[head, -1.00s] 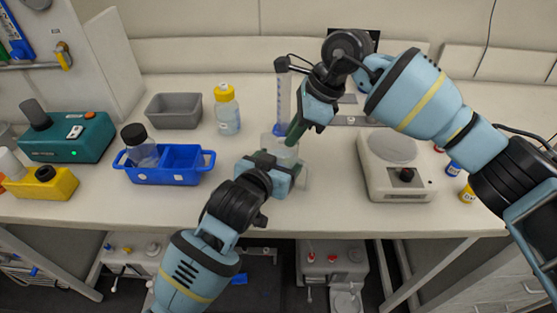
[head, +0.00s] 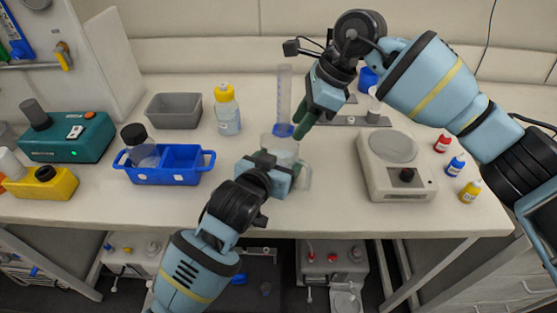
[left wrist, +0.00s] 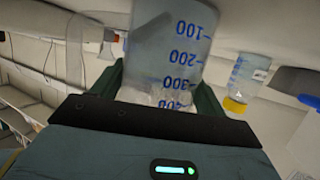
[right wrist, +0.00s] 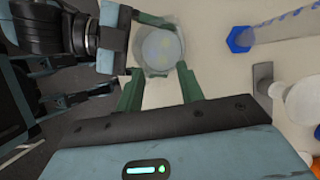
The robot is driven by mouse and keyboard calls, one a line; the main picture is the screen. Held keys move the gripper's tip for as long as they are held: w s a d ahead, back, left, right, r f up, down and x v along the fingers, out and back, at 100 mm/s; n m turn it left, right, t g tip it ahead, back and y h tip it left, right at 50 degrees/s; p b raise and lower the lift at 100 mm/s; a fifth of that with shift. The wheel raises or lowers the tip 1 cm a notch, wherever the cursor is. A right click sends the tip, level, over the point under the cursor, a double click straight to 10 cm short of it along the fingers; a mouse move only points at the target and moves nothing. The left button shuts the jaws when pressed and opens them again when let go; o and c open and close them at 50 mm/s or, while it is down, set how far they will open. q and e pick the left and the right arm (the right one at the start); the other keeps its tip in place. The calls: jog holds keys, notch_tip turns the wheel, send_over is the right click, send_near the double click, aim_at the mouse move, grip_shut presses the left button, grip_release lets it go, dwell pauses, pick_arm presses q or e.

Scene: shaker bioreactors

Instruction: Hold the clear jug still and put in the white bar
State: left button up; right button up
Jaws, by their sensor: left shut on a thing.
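The clear jug (head: 282,145) stands upright on the bench. My left gripper (head: 276,160) is shut around its side; the left wrist view shows the jug's wall with blue volume marks (left wrist: 180,50) between the fingers. My right gripper (head: 300,130) is above and to the right of the jug, fingers pointing down. In the right wrist view its fingers (right wrist: 160,72) are apart with nothing between them, and the jug's round opening (right wrist: 160,46) shows just beyond the tips. I cannot make out the white bar in any view; the jug's inside is too blurred to tell.
A tall clear cylinder with a blue base (head: 284,98) stands close behind the jug. A white stirrer plate (head: 396,168) is to the right, with small coloured bottles (head: 455,166) beyond it. A blue caddy (head: 182,175) and a yellow-capped bottle (head: 228,115) stand left.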

jog(key=v, duration=0.8)
jog(key=shift+r, duration=0.25)
jog(key=shift+d, duration=0.1)
dwell(0.3)
pick_arm(q)
jog(key=o, duration=1.5)
jog(key=v, duration=1.2)
